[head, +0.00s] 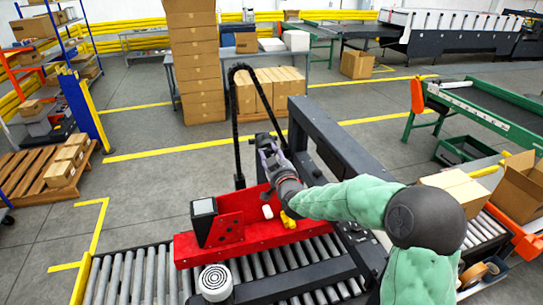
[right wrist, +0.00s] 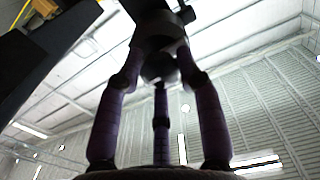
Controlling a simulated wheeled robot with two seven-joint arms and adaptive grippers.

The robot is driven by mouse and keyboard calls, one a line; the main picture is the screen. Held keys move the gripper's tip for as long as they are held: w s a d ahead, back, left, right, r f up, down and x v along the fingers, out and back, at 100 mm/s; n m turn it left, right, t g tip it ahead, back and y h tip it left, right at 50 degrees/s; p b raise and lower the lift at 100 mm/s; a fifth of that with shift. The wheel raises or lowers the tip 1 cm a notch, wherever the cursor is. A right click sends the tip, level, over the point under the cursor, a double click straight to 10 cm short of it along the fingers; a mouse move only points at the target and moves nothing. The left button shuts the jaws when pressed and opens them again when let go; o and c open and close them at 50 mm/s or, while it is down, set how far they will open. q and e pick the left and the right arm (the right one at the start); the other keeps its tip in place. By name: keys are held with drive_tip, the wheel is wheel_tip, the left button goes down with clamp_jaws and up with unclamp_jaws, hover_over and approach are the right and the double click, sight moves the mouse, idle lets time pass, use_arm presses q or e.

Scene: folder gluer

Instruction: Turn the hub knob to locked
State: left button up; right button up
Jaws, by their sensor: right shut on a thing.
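My right gripper (head: 268,150) reaches above the red machine (head: 255,236), beside the black upright frame. In the right wrist view its purple fingers (right wrist: 160,75) close around a dark rounded part (right wrist: 158,66), which I take to be the hub knob. The gripper is shut on it. In the head view the fingers hide the knob, and I cannot read any locked mark. My left gripper is not in view.
A thin black arch (head: 238,120) and a thick dark beam (head: 335,140) stand close around the gripper. The red machine carries a black block (head: 203,215), a white knob (head: 267,211) and a yellow part (head: 288,220). A roller conveyor (head: 135,280) runs beneath. Stacked boxes (head: 195,65) stand behind.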

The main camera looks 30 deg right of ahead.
drive_tip(key=n+b, duration=0.3)
drive_tip(key=shift+r+n, duration=0.3)
drive_tip(key=shift+r, duration=0.05)
drive_tip(key=shift+n+b, duration=0.5)
drive_tip(key=shift+n, duration=0.4)
drive_tip(key=n, duration=0.2)
drive_tip(key=shift+r+n+b, duration=0.1)
drive_tip(key=shift+n+b, duration=0.2)
drive_tip(key=shift+b, duration=0.05)
drive_tip(key=n, duration=0.2)
drive_tip(key=shift+n, duration=0.4)
drive_tip(key=n, duration=0.2)
drive_tip(key=shift+n, duration=0.4)
drive_tip(key=n, duration=0.2)
drive_tip(key=shift+n, duration=0.4)
drive_tip(key=shift+a+n, duration=0.1)
drive_tip(key=shift+n, duration=0.5)
drive_tip(key=shift+f+n, duration=0.2)
drive_tip(key=shift+n, duration=0.1)
